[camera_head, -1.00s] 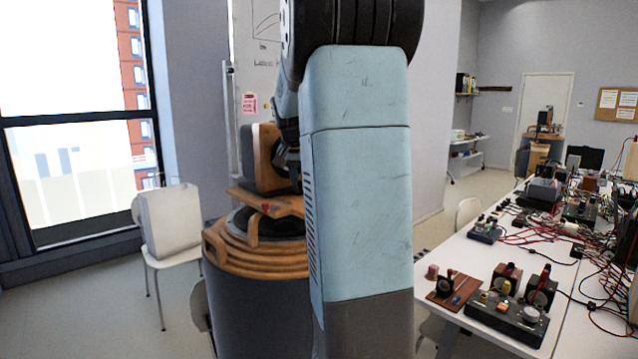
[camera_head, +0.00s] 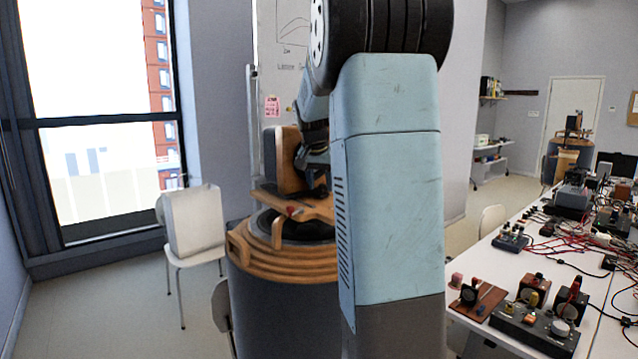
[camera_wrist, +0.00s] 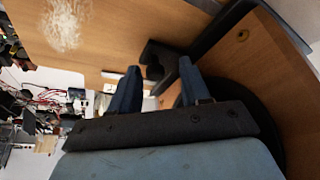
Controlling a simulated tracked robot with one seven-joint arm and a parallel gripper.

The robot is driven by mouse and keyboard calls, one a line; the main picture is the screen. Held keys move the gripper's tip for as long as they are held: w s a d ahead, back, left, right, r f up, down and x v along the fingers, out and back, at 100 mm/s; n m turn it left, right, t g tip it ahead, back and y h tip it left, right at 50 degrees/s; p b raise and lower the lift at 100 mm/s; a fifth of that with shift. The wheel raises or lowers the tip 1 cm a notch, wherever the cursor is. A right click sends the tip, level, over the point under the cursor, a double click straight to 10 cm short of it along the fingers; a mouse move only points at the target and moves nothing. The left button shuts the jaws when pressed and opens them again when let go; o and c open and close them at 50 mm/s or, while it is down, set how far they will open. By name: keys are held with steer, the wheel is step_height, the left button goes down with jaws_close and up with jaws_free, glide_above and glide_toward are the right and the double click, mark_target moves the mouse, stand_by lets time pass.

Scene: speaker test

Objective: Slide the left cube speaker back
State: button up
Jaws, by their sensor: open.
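In the head view my gripper is partly hidden by my blue arm, well left of the table and apart from both speakers.
The control box (camera_head: 533,329) with knobs sits in front of the speakers. A brown board (camera_head: 490,303) with small parts lies to their left. Cables and devices crowd the table (camera_head: 478,262) farther back. A white chair (camera_head: 197,257) stands left.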

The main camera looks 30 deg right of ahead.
steer(key=v, duration=1.3)
steer(key=shift+r, duration=0.35)
steer(key=shift+s+a, duration=0.1)
steer(key=shift+s, duration=0.05)
steer(key=s+a+f+n+y, duration=0.1)
steer(key=s+a+f+n, duration=0.2)
steer(key=s, duration=0.6)
steer(key=s+a+f+n+t+y, duration=0.1)
steer(key=s+a+f+n, duration=0.2)
steer(key=s+a+f, duration=0.4)
steer(key=s+a+f+n+t+y, duration=0.1)
steer(key=s+a+f+n, duration=0.2)
steer(key=s+a+f, duration=0.3)
steer(key=s+a, duration=0.4)
steer(key=s, duration=0.1)
steer(key=shift+w, duration=0.1)
